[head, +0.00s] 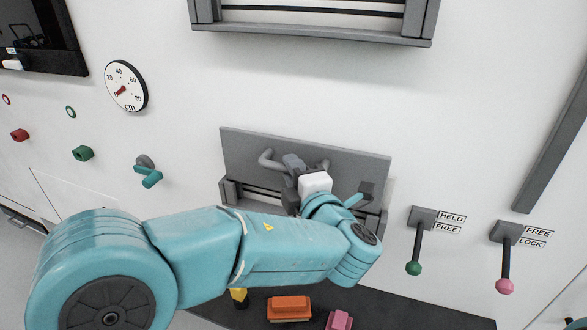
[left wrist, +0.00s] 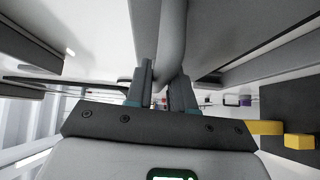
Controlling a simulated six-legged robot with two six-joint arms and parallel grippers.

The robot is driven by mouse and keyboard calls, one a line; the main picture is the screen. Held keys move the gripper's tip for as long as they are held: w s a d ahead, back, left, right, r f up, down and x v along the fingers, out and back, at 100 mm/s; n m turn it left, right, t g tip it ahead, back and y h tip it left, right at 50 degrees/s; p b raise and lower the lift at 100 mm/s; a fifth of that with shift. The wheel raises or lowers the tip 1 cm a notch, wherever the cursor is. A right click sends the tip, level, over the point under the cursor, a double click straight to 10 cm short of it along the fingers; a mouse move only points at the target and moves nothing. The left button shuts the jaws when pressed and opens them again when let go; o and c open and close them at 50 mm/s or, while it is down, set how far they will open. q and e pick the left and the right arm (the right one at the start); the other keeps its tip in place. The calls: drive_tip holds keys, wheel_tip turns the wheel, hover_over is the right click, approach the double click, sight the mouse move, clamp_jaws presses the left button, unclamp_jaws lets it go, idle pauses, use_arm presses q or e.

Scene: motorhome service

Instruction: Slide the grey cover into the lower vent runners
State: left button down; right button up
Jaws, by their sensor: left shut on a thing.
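The grey cover (head: 240,150) is a flat, upright panel with a bent bar handle (head: 268,160) on its front. My left gripper (head: 306,172) is shut on the handle. In the left wrist view the fingers (left wrist: 161,90) close on a grey bar (left wrist: 172,40). The lower vent runners (head: 229,192) show at the cover's lower left, and the cover stands mostly above them. I cannot tell whether its lower edge sits inside the runners, because my arm hides the middle and much of the vent. My right gripper is not in view.
An upper vent frame (head: 320,32) is above. A round cm gauge (head: 126,87) and coloured knobs are at left. Two levers, HELD/FREE (head: 417,245) and FREE/LOCK (head: 506,262), stand at right. Orange (head: 289,308) and pink (head: 339,321) blocks lie on the dark ledge below.

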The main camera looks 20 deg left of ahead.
use_arm(q)
drive_tip(key=shift+f, duration=0.2)
drive_tip(key=shift+w+f, duration=0.1)
drive_tip(key=shift+f, duration=0.2)
drive_tip(key=shift+f+b, duration=0.2)
drive_tip(key=shift+b, duration=0.1)
drive_tip(key=shift+f, duration=0.25)
drive_tip(key=shift+f+b, duration=1.35)
drive_tip(key=shift+f, duration=1.15)
drive_tip(key=c, duration=0.9)
unclamp_jaws()
